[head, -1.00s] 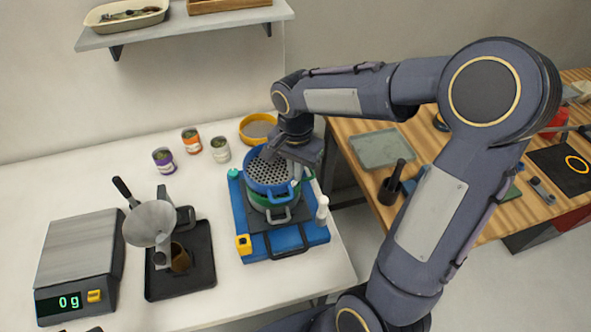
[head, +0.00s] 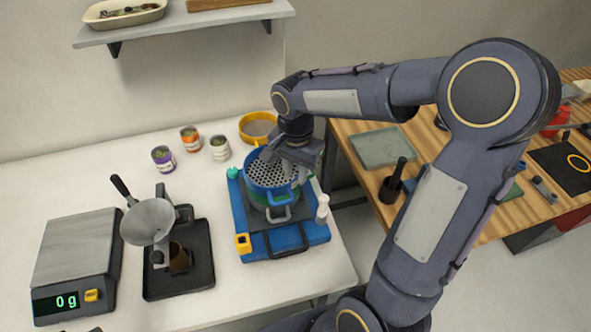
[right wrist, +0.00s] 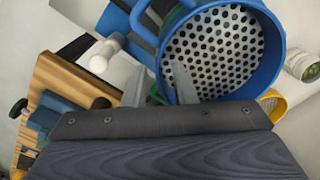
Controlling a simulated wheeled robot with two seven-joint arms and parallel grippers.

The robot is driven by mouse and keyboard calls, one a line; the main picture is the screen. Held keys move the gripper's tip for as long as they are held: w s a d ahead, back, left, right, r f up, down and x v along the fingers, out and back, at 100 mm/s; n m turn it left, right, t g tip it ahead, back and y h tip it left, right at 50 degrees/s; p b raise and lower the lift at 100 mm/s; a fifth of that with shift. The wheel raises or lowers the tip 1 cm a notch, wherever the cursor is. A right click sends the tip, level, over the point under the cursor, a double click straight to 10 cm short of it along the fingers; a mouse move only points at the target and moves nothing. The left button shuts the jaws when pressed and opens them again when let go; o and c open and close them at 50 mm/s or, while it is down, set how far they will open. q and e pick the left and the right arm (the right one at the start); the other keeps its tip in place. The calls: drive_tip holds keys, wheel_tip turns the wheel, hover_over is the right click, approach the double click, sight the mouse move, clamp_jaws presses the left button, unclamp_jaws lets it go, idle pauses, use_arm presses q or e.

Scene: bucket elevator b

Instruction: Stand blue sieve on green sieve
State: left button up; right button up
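The blue sieve (head: 268,182), with a perforated plate, sits on top of the green sieve (head: 259,201) in the head view and looks level. The green sieve is mostly hidden under it; a grey pan with a handle is below. In the right wrist view the blue sieve (right wrist: 275,75) fills the upper middle. My right gripper (right wrist: 161,68) straddles its rim, one finger inside and one outside, with a visible gap between the fingers; it looks open. In the head view the right gripper (head: 294,172) is at the sieve's right side. My left gripper is out of view.
The stack stands on a blue base (head: 250,222) with a white bottle (head: 322,208) at its right. A yellow sieve (head: 258,127) lies behind. Several jars (head: 219,148), a funnel (head: 148,222) and a scale (head: 75,262) are to the left. A shelf (head: 190,25) hangs above.

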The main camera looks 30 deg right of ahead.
drive_tip(key=shift+r+p, duration=0.35)
drive_tip(key=shift+r, duration=0.1)
wheel_tip(320, 180, up, 4)
drive_tip(key=shift+r+p, duration=0.25)
drive_tip(key=shift+p, duration=0.75)
wheel_tip(320, 180, up, 8)
drive_tip(key=s+a+f+n+t+y, duration=0.2)
drive_tip(key=s+n, duration=0.3)
drive_tip(key=s, duration=0.3)
drive_tip(key=s+a+f+n+t+y, duration=0.1)
drive_tip(key=s+a+f+n+t, duration=0.1)
drive_tip(key=s+n, duration=0.3)
drive_tip(key=s+f+t, duration=0.1)
drive_tip(key=s, duration=0.2)
drive_tip(key=shift+s+a+f+t+y, duration=0.3)
drive_tip(key=shift+s+f+y, duration=0.05)
drive_tip(key=shift+y, duration=0.05)
